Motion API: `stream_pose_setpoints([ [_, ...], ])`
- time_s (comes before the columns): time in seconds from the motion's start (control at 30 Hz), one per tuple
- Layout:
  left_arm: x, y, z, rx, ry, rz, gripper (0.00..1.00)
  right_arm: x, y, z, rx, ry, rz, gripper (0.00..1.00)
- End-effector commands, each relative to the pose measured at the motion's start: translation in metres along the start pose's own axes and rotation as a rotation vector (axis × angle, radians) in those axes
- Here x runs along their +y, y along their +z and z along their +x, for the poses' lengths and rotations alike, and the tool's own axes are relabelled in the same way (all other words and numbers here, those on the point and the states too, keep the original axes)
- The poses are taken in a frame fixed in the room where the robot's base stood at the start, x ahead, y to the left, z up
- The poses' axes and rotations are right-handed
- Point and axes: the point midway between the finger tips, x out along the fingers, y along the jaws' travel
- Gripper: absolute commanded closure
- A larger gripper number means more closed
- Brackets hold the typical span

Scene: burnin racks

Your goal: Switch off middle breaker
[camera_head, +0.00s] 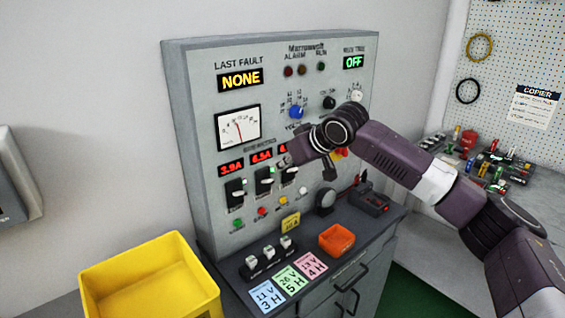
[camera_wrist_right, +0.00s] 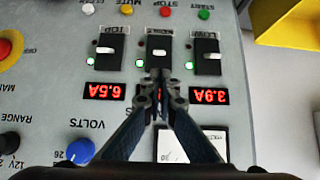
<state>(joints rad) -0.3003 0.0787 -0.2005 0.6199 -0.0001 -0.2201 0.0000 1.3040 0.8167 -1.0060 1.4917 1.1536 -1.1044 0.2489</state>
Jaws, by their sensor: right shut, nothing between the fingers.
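The upright grey panel carries three black breakers with white levers in a row. The middle breaker (camera_head: 264,181) shows in the head view and also in the right wrist view (camera_wrist_right: 159,47), where the picture is upside down. A green light (camera_wrist_right: 139,63) glows beside it. My right gripper (camera_wrist_right: 158,76) is shut and empty, its fingertips overlapping the edge of the middle breaker in the wrist view. I cannot tell whether they touch it. In the head view my right gripper (camera_head: 287,161) is in front of the panel's red displays. My left gripper is not in view.
The other two breakers flank it: the left one (camera_head: 235,192) and the right one (camera_head: 289,173). A blue knob (camera_head: 296,112) sits above. Coloured buttons, an orange tray (camera_head: 337,240) and a yellow bin (camera_head: 150,275) are below. A cluttered bench (camera_head: 490,166) stands at right.

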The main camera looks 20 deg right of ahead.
Motion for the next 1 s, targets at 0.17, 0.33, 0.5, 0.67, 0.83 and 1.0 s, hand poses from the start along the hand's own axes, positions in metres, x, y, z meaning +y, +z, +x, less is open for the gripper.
stream_pose_setpoints([
  [0.17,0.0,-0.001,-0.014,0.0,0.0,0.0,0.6,-0.001,-0.003,0.033,-0.002,-0.001,0.001,1.0],
  [0.33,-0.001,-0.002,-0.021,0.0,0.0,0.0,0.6,0.0,-0.002,0.056,-0.001,0.0,0.001,1.0],
  [0.5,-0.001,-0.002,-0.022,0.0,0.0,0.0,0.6,0.0,-0.001,0.066,0.0,0.0,0.0,1.0],
  [0.67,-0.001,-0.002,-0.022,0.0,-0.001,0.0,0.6,0.0,0.0,0.067,0.0,0.0,-0.001,1.0],
  [0.83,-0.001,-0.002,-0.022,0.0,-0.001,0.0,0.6,0.0,0.0,0.067,0.001,0.0,-0.001,1.0],
  [1.0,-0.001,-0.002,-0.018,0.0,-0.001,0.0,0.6,0.0,0.003,0.069,0.015,0.0,-0.001,1.0],
])
